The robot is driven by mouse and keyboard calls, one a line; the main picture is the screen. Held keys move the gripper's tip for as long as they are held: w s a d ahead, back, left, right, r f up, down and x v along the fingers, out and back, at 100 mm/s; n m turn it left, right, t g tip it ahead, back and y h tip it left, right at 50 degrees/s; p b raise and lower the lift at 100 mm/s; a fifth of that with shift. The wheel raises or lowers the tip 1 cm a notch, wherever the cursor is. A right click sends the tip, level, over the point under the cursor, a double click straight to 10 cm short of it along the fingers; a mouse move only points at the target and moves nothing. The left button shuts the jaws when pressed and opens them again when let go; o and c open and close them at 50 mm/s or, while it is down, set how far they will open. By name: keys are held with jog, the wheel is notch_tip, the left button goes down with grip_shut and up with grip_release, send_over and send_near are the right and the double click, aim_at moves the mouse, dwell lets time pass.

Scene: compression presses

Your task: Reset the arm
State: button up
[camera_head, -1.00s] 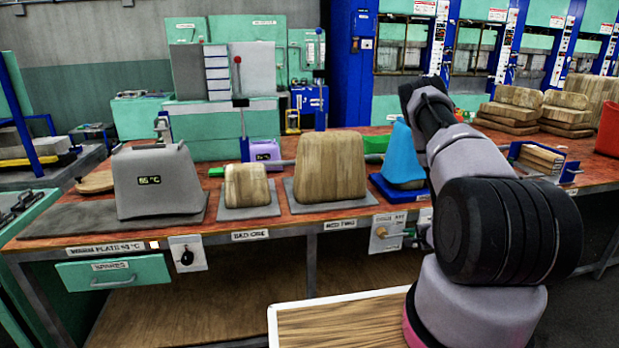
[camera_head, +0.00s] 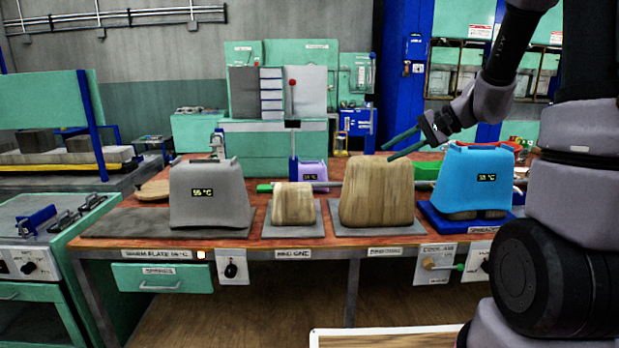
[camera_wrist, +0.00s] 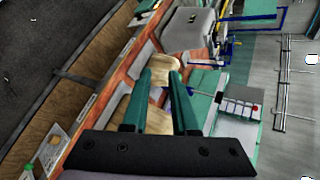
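My arm comes in from the right in the head view, bent up and then over toward the bench. My gripper (camera_head: 396,146) is above and behind the right wooden block, with its two green fingers apart and nothing between them. In the wrist view, my gripper (camera_wrist: 162,76) shows the same gap between the fingers, with the bench tilted below. It appears clear of the blocks.
The bench (camera_head: 335,235) carries a grey block (camera_head: 210,205) with a temperature display, a small wooden block (camera_head: 293,203), a larger wooden block (camera_head: 376,200) and a blue block (camera_head: 465,170) on a blue base. A thin lever post (camera_head: 293,140) stands behind.

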jog(key=s+d+r+n+t+h, duration=0.1)
jog(key=s+r+h, duration=0.3)
jog(key=s, duration=0.6)
jog(key=s+d+r+n+t+h, duration=0.1)
jog(key=s+d+r+n+h, duration=0.1)
jog(key=s+r, duration=0.5)
jog(key=s+n+h, duration=0.1)
jog(key=s+h, duration=0.1)
jog(key=shift+s+d+r+t, duration=0.25)
jog(key=shift+s+d+t, duration=0.05)
jog(key=shift+s+d, duration=0.05)
